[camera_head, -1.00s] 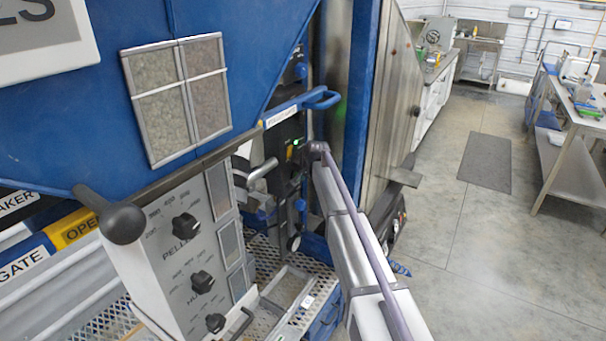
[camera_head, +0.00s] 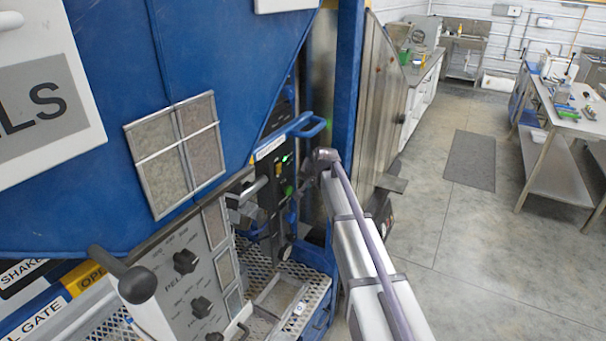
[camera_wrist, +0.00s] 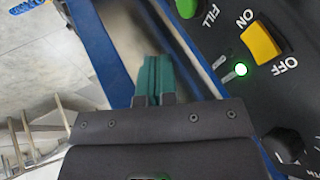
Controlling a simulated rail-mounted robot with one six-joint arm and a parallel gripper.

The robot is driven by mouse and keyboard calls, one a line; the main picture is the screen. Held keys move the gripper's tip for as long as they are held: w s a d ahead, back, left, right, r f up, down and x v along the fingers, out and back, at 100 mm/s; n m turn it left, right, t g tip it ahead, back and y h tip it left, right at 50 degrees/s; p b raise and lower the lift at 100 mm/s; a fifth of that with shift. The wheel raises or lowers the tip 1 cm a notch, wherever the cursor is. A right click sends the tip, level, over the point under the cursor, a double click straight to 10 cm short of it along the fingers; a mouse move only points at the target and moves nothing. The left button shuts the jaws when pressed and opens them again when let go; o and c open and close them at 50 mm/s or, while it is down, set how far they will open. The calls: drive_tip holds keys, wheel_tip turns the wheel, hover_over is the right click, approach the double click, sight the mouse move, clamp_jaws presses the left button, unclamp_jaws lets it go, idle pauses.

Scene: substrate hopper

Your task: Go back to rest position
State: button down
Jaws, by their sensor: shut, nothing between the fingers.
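My gripper (camera_wrist: 153,82) shows in the wrist view with its two teal fingers together and nothing between them. It is beside a black control panel (camera_wrist: 222,20), apart from the controls as far as I can tell. The panel carries a yellow ON/OFF switch (camera_wrist: 262,42), a lit green lamp (camera_wrist: 241,69), a green FILL button (camera_wrist: 187,6) and a black knob (camera_wrist: 283,145). In the head view my arm reaches toward the same panel (camera_head: 267,196). My fingertips are not clear there.
The blue hopper (camera_head: 235,50) fills the left. A blue handle (camera_head: 312,126) juts out near my wrist. A grey knob panel (camera_head: 180,285) and a perforated shelf (camera_head: 306,283) lie left of my arm. Open floor (camera_head: 450,260) and a workbench (camera_head: 565,115) are on the right.

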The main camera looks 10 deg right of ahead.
drive_tip(key=s+a+f+n+g, duration=0.1)
drive_tip(key=s+f+n+g, duration=0.1)
drive_tip(key=s, duration=1.7)
drive_tip(key=s+a+f+n+g+h+b, duration=0.1)
drive_tip(key=s+n+g, duration=0.3)
drive_tip(key=s, duration=1.5)
drive_tip(key=shift+s+a+f+g+h, duration=0.25)
drive_tip(key=shift+f+g, duration=0.25)
drive_tip(key=shift+f, duration=0.3)
